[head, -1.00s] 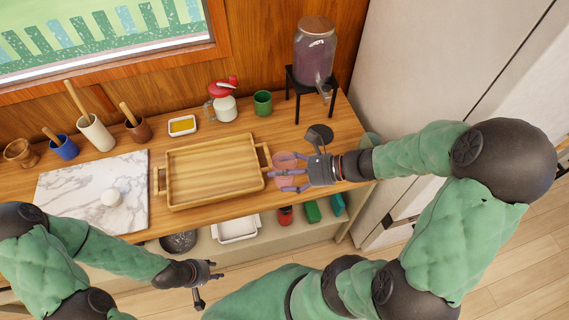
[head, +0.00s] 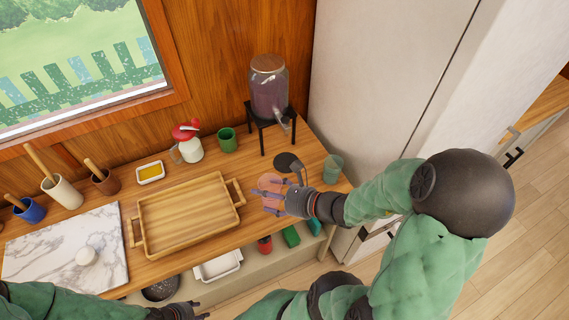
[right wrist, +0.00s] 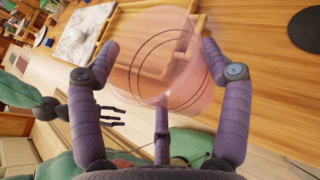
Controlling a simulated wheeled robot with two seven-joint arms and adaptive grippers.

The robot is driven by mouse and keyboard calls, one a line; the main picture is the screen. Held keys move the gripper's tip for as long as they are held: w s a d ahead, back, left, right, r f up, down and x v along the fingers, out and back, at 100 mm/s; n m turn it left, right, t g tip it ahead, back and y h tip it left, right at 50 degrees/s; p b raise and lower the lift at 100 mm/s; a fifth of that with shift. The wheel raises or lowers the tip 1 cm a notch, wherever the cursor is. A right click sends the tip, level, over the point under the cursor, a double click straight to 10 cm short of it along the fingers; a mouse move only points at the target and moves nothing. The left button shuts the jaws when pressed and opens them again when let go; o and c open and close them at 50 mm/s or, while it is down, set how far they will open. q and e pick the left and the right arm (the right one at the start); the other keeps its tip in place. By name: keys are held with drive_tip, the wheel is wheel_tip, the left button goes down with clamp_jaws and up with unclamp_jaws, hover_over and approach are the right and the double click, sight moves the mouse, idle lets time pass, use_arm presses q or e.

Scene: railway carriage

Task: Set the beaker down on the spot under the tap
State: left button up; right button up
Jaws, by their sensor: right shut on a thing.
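The clear pinkish beaker (head: 270,184) is in my right gripper (head: 266,198), just right of the tray. In the right wrist view the beaker (right wrist: 165,62) sits between the purple fingers, and the counter shows through it. Whether its base touches the counter is unclear. The drinks dispenser (head: 268,90) stands on a black stand, with its tap (head: 285,123) at the front. A dark round spot (head: 287,162) lies below the tap, just behind and right of the beaker. My left gripper (head: 188,312) is at the bottom edge, partly cut off.
A wooden tray (head: 185,212) lies left of the beaker. A greenish glass (head: 333,168) stands right of the dark spot, near the counter's end. A green cup (head: 227,140) and a red-topped jug (head: 188,143) stand behind the tray. A tall pale cabinet (head: 375,80) rises at right.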

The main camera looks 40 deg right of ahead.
drive_tip(key=d+f+m+h, duration=0.2)
drive_tip(key=d, duration=0.2)
drive_tip(key=s+d+f+m+h+p, duration=0.1)
drive_tip(key=d+f+m+h, duration=0.1)
drive_tip(key=d, duration=0.3)
drive_tip(key=d+f+m+t+h, duration=0.1)
drive_tip(key=d+f+m+h, duration=0.2)
drive_tip(key=d+h, duration=0.1)
drive_tip(key=shift+s+d+f+p, duration=0.15)
drive_tip(key=shift+d+f+p, duration=0.05)
drive_tip(key=shift+f+p, duration=0.2)
drive_tip(key=shift+w+d+f+h, duration=0.1)
drive_tip(key=shift+w+d+h, duration=0.1)
drive_tip(key=shift+w+h, duration=0.1)
drive_tip(key=w+d, duration=0.1)
drive_tip(key=w, duration=0.4)
drive_tip(key=w+d+b, duration=0.1)
drive_tip(key=w, duration=0.5)
drive_tip(key=w+d+b, duration=0.1)
drive_tip(key=w+d, duration=0.1)
drive_tip(key=w, duration=0.3)
drive_tip(key=shift+w, duration=0.25)
drive_tip(key=shift+w+f+b, duration=0.1)
drive_tip(key=shift+f+b, duration=0.75)
drive_tip(key=shift+f, duration=0.95)
drive_tip(key=shift+r, duration=0.1)
